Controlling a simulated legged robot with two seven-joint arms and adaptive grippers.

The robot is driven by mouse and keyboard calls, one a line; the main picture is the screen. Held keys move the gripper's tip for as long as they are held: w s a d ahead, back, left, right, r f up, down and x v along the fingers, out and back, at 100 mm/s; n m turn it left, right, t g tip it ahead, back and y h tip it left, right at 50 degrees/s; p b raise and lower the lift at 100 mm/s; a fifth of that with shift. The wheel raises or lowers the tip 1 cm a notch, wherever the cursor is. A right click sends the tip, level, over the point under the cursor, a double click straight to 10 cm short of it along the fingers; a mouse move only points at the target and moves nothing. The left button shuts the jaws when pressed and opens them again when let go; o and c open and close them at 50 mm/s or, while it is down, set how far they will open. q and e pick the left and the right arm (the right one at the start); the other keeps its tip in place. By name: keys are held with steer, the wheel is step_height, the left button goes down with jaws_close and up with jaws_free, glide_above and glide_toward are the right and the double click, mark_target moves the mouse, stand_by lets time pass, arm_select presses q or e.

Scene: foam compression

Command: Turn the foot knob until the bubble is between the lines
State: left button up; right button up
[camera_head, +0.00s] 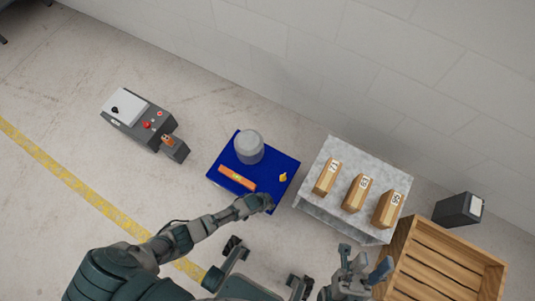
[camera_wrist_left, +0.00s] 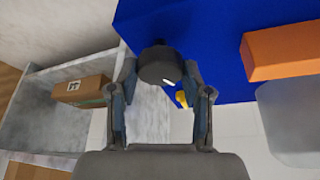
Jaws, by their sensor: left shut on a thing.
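A blue plate (camera_head: 265,165) carries an orange level bar (camera_head: 226,174) with a small yellow-green vial (camera_head: 237,179). The bubble and lines are too small to make out. My left gripper (camera_head: 267,204) is at the plate's near corner. In the left wrist view its fingers (camera_wrist_left: 165,82) are shut on a dark round foot knob (camera_wrist_left: 158,66) with a white mark, at the plate's edge. In the head view the arm hides the knob. My right gripper (camera_head: 363,262) is open and empty, low in the picture, apart from the plate.
A grey cylinder (camera_head: 249,147) and a small yellow piece (camera_head: 283,177) are on the plate. A grey stand (camera_head: 338,152) with three labelled wooden blocks and a wooden crate (camera_head: 447,262) are on the right. A control box (camera_head: 135,122) is on the left. Floor lies between them.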

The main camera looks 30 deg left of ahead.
arm_select(q)
steer(key=shift+s+a+f+m, duration=0.1)
steer(key=shift+s+f+m, duration=0.15)
steer(key=shift+m, duration=0.35)
steer(key=o, duration=1.2)
steer(key=shift+c, duration=0.2)
steer(key=shift+w+r, duration=0.1)
steer(key=shift+w, duration=0.05)
steer(key=shift+r, duration=0.4)
steer(key=v, duration=1.1)
steer(key=shift+a, duration=0.25)
